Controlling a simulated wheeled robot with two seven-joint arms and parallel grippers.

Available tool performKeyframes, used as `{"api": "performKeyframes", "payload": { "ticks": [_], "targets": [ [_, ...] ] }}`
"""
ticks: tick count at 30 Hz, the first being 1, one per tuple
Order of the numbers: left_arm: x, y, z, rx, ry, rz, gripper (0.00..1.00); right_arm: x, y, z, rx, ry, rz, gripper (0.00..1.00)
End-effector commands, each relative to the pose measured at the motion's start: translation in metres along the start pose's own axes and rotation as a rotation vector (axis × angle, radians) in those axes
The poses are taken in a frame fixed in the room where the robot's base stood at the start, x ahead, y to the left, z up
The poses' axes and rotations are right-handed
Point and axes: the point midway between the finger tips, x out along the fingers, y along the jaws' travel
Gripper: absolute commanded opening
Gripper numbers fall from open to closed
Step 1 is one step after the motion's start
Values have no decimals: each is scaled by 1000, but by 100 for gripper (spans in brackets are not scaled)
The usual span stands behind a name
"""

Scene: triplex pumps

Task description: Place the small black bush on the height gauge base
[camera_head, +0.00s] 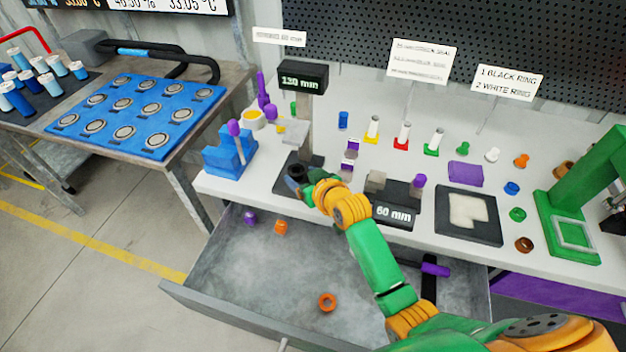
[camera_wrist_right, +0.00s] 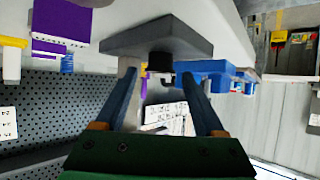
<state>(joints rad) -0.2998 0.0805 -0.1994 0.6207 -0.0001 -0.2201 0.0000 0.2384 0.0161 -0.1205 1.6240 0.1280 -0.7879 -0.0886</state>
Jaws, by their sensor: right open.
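The height gauge base (camera_head: 284,187) is a dark grey plate on the white table, at the foot of the post with a black display (camera_head: 303,76). The small black bush (camera_head: 296,171) stands upright on this plate. In the wrist view, which looks upside down, the bush (camera_wrist_right: 160,62) touches the face of the grey base (camera_wrist_right: 155,36). My right gripper (camera_head: 303,186) is at the base. Its blue fingers (camera_wrist_right: 158,74) are spread apart on either side of the bush, with visible gaps. My left gripper is not in view.
A second gauge with a 60 mm display (camera_head: 394,213) stands to the right of my right arm. A blue fixture (camera_head: 229,152) stands to the left. An open grey drawer (camera_head: 260,265) below holds loose rings. A green press (camera_head: 585,190) is at the far right.

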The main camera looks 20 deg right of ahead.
Motion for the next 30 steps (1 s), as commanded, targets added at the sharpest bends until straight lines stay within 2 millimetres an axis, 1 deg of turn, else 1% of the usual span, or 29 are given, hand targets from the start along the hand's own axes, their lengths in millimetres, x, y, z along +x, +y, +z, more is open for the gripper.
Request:
{"api": "performKeyframes", "payload": {
  "ticks": [1, 6, 9, 12, 16, 27, 29, 30],
  "targets": [
    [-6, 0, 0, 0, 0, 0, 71, -14, 0, -2, -1, 0, 1, 71],
    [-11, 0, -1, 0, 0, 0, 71, -58, 0, -1, -2, -2, 1, 71],
    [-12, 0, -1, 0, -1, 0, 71, -78, 0, 0, -1, -1, 0, 71],
    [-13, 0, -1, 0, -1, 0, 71, -90, 0, 0, -1, -1, 0, 71],
    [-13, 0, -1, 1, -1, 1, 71, -95, 0, 0, -1, -2, 0, 71],
    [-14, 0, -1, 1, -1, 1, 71, -95, 0, -1, -1, -1, 0, 71],
    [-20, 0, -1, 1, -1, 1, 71, -98, 0, -7, -1, -1, 0, 71],
    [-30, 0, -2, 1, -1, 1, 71, -102, 0, -15, -1, -1, 0, 71]
  ]
}}
